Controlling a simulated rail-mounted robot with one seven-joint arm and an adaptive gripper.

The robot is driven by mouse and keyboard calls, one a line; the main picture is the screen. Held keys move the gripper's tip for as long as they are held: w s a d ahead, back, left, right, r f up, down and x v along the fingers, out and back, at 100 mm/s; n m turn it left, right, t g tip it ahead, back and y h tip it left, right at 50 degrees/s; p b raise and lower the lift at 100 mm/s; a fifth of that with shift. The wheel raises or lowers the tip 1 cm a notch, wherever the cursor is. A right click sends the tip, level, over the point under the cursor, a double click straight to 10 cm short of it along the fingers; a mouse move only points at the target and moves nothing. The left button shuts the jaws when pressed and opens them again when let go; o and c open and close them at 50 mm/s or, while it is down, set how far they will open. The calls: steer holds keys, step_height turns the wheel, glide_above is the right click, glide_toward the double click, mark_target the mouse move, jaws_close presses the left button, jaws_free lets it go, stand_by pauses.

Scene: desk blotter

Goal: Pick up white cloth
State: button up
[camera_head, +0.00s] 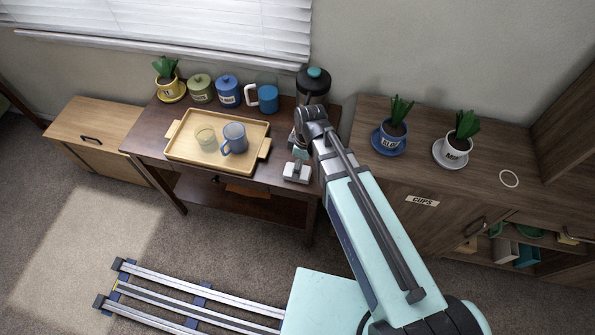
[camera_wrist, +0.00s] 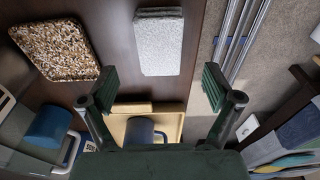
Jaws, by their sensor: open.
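The white cloth (camera_wrist: 160,45) looks folded into a flat, layered, pale grey-white rectangle. It lies on the dark wooden table (camera_wrist: 118,25), close to the table's edge, in the upper middle of the wrist view. In the head view, the white cloth (camera_head: 297,172) shows at the table's front right corner, right of the tray. My gripper (camera_wrist: 160,88) is open and empty, its two dark green fingers spread wide, with the cloth ahead of and between them in the picture. In the head view my arm reaches over the table's right end and partly hides the area around the gripper.
A wooden tray (camera_head: 183,152) holds a blue-grey mug (camera_head: 235,137) and a glass (camera_head: 206,138). A speckled board (camera_wrist: 55,50) lies left of the cloth. The cupboard (camera_head: 375,172) is close on the right.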

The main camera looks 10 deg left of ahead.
mark_target(306, 171)
steer(key=shift+a+f+p, duration=0.2)
steer(key=shift+f+p, duration=0.35)
steer(key=shift+f, duration=0.8)
steer(key=shift+a+f+p, duration=0.15)
steer(key=shift+f+p, duration=0.35)
steer(key=shift+f, duration=0.8)
steer(key=c, duration=1.1)
